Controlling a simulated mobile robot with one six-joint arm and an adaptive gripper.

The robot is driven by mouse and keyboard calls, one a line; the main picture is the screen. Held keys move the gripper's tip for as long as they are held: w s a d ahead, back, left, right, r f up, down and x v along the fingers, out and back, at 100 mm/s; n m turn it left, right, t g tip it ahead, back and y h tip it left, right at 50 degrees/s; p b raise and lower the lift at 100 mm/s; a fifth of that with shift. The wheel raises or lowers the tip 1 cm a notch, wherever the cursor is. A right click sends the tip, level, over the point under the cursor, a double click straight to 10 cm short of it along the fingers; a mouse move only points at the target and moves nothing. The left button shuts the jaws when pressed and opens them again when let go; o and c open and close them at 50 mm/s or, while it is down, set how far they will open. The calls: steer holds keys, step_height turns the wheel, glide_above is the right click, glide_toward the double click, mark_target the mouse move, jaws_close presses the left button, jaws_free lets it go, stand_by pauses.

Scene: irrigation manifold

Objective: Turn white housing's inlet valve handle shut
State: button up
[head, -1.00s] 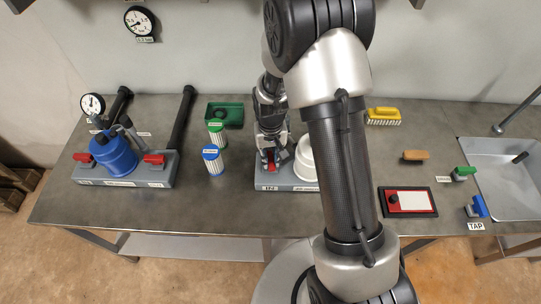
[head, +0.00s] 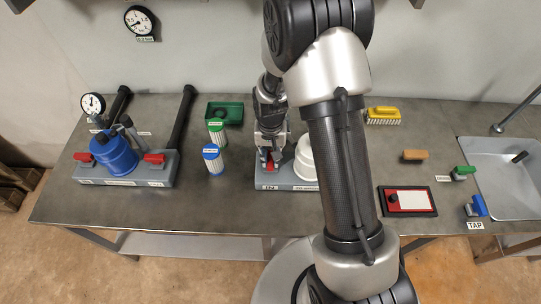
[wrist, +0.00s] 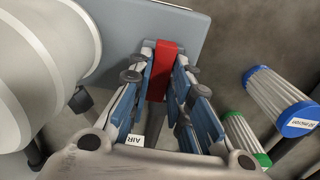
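The white housing (head: 304,158) stands on a grey base (head: 292,186) with an "IN" label at its front left; part of it is hidden behind my arm. It fills the left of the wrist view (wrist: 40,60). The red inlet valve handle (wrist: 163,70) lies between my fingertips in the wrist view, and a little red shows in the head view (head: 270,166). My gripper (wrist: 163,85) points down over it, with a finger close against each side, and looks shut on it. The handle's pivot is hidden.
A blue housing (head: 113,154) with two red handles (head: 154,158) stands at the left. Green-topped (head: 216,131) and blue-topped (head: 212,158) cartridges stand left of my gripper, with a green tray (head: 224,113) behind. A red-and-white board (head: 407,201) and a sink (head: 505,180) are at the right.

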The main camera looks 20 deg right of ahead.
mark_target(270, 159)
steer(key=o, duration=0.4)
steer(key=shift+r, duration=0.1)
step_height(270, 159, up, 12)
steer(key=shift+f, duration=0.1)
stand_by(0.4)
stand_by(0.4)
